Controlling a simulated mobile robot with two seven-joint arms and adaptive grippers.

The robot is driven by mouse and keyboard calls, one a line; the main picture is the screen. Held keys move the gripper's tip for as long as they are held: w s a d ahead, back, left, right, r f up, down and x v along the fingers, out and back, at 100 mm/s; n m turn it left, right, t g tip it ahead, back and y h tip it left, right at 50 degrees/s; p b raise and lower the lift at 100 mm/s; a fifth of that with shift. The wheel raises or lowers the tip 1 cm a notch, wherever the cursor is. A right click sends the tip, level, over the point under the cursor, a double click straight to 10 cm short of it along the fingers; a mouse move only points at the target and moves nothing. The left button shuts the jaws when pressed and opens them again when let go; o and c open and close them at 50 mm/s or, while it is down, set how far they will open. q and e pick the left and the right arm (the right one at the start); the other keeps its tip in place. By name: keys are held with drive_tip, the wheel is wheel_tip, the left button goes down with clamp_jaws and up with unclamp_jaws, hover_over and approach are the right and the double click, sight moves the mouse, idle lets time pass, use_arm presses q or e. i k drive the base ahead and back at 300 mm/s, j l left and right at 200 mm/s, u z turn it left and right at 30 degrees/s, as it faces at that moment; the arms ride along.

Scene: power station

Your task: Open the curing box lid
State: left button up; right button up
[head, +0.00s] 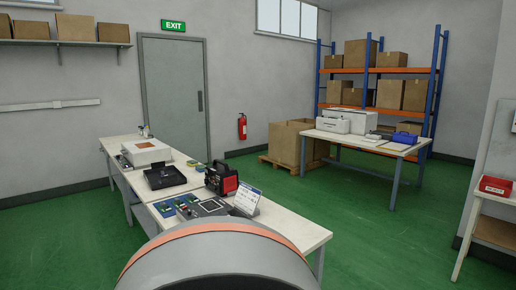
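A white box with an orange-brown window in its top (146,152), which looks like the curing box, stands towards the far end of the long table on the left. Its lid looks shut, though the box is small in the picture and its details are hard to make out. Neither of my grippers shows in the head view. A large grey rounded part with an orange band, likely my own, fills the bottom middle and hides the near edge of the table.
The long table (290,230) also holds a black tray (165,177), a red-and-black device (221,179), green boards (187,206) and a standing card (247,199). Another table (365,144) with white machines stands back right. Green floor (375,235) is clear between the tables.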

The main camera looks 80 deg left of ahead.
sight(146, 153)
drive_tip(key=u, duration=3.6)
drive_tip(key=i+j+u, duration=0.25)
drive_tip(key=i, duration=0.35)
drive_tip(key=i+u, duration=0.25)
drive_tip(key=i, duration=1.85)
drive_tip(key=i+z, duration=0.25)
drive_tip(key=i, duration=0.2)
drive_tip(key=i+j+z, duration=0.2)
drive_tip(key=i, duration=0.2)
drive_tip(key=i+j+z, duration=0.25)
drive_tip(key=i, duration=0.15)
drive_tip(key=i+j+z, duration=0.25)
drive_tip(key=z, duration=0.2)
drive_tip(key=i+j+z, duration=0.45)
